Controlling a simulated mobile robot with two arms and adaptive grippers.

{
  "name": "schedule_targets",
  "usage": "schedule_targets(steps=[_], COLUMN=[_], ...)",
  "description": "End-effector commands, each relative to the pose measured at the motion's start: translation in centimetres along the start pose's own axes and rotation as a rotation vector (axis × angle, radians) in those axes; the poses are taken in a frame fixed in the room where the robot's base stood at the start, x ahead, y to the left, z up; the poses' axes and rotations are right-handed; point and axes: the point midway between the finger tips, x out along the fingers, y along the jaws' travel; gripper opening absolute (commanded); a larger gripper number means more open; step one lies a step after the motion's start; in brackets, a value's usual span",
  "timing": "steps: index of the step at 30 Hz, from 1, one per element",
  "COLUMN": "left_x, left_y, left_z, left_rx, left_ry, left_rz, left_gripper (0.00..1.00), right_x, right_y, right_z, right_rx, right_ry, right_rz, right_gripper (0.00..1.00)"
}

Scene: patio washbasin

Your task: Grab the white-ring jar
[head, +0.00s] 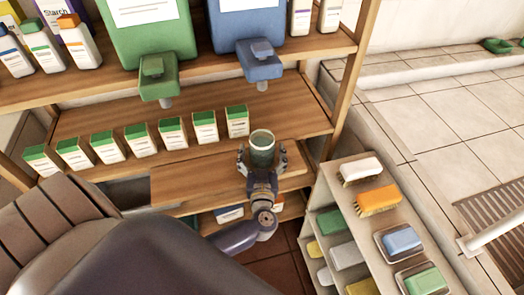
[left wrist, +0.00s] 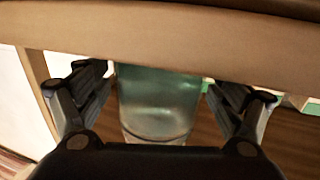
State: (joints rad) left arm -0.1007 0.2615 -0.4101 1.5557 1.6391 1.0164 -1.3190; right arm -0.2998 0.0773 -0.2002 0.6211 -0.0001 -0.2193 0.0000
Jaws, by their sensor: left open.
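A greenish glass jar (head: 262,148) with a pale rim stands at the front of a wooden shelf in the head view. My left gripper (head: 262,160) is open, with a finger on each side of the jar. In the left wrist view the jar (left wrist: 158,102) is between the two open fingers of my left gripper (left wrist: 160,100), with gaps visible on both sides. A pale ring shows near its lower end there. Its upper end is hidden behind a shelf edge in that view. My right gripper is not in view.
A row of green-and-white cartons (head: 146,136) stands left of the jar. A green dispenser (head: 158,78) and a blue dispenser (head: 260,60) hang over the shelf above. A side rack (head: 345,215) with brushes and sponges stands at right.

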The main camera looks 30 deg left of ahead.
Motion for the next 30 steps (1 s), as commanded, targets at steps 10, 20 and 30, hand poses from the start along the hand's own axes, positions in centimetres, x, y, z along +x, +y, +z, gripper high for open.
schedule_targets(steps=[10,20,30], left_x=[-0.1,0.0,0.0], left_y=[0.0,0.0,0.0], left_z=[0.0,-0.1,-2.1], left_rx=[0.000,-0.001,-0.005], left_ry=[-0.001,0.002,0.002], left_rz=[0.001,0.000,0.000], left_gripper=[0.49,0.22,0.22], right_x=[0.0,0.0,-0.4], right_y=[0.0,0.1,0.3], right_z=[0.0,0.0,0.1], right_rx=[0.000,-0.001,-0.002], right_ry=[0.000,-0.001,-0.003], right_rz=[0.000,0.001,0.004], right_gripper=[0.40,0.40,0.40])
